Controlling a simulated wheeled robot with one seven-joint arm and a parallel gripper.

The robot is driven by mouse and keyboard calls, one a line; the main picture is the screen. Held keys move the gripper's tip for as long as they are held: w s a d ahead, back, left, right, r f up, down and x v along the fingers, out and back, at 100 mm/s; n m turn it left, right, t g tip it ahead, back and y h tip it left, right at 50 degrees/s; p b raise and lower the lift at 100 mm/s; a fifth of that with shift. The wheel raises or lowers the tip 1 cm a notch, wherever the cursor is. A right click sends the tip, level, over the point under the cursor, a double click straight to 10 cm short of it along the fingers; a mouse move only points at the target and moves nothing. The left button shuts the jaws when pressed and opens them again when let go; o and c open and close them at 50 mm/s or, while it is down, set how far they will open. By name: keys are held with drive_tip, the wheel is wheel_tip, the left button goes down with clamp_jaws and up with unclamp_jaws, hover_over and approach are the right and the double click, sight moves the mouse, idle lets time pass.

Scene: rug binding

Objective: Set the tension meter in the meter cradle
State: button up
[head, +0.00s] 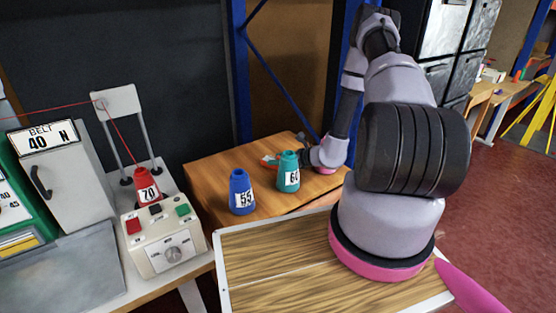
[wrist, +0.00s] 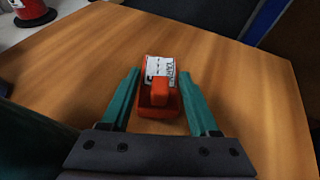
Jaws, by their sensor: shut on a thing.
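The tension meter (wrist: 160,68), an orange-red body with a white printed label, lies between the two teal fingers of my gripper (wrist: 159,76) in the wrist view. My gripper is shut on it, over the wooden table. In the head view a small red and white part of the meter (head: 269,160) shows left of the teal cone. My gripper (head: 304,157) is partly hidden behind that cone. I cannot make out a separate meter cradle in either view, nor whether the meter touches the table.
A blue cone marked 55 (head: 241,192) and a teal cone marked 60 (head: 288,172) stand on the wooden table (head: 225,161). A control box (head: 165,244) with a red cone marked 70 (head: 146,186) is at left.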

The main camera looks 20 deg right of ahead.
drive_tip(key=o, duration=1.2)
drive_tip(key=shift+f, duration=0.1)
drive_tip(key=shift+c, duration=0.2)
